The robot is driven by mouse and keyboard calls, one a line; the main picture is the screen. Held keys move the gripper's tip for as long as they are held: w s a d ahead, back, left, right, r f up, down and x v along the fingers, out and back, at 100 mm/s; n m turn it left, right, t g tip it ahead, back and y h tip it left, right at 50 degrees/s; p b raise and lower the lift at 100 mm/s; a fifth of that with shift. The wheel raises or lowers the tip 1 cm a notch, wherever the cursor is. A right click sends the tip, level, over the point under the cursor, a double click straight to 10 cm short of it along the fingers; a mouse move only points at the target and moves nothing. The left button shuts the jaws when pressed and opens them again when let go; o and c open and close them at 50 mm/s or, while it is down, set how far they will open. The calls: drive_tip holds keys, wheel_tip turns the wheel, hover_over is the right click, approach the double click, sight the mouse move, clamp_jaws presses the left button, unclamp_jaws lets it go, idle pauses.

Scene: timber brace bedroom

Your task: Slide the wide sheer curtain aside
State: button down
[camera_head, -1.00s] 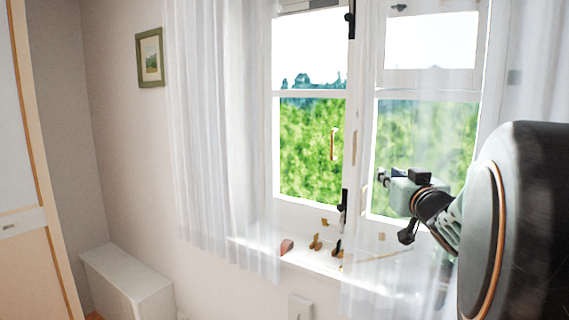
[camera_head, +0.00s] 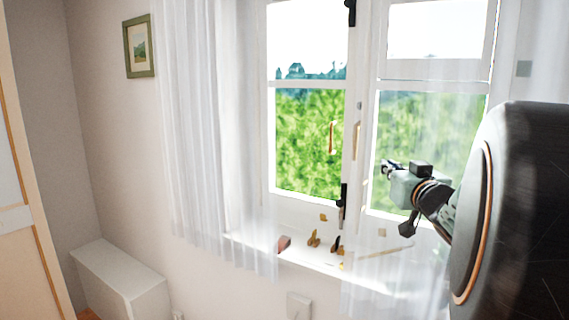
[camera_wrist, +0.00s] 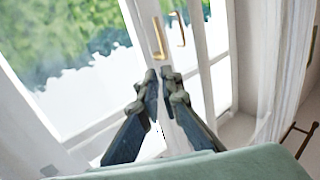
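A sheer white curtain hangs at the right, its thin cloth (camera_head: 440,115) spread across the right window pane down past the sill. A second white curtain (camera_head: 195,130) hangs in folds left of the window, and pale folds (camera_wrist: 290,70) show at the right of the wrist view. My gripper (camera_head: 388,168) is in front of the lower right pane, at the sheer cloth. In the wrist view its fingertips (camera_wrist: 159,74) are close together with a narrow gap. I cannot tell whether thin cloth lies between them.
The window sill (camera_head: 300,258) holds several small objects, including a reddish block (camera_head: 284,243). Window handles (camera_wrist: 158,38) stick out near my fingertips in the wrist view. A white box-like bench (camera_head: 120,278) stands at lower left. A framed picture (camera_head: 139,46) hangs on the wall.

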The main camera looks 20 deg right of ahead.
idle(0.4)
drive_tip(key=c, duration=2.3)
unclamp_jaws()
drive_tip(key=shift+o, duration=0.2)
drive_tip(key=shift+s+a, duration=0.1)
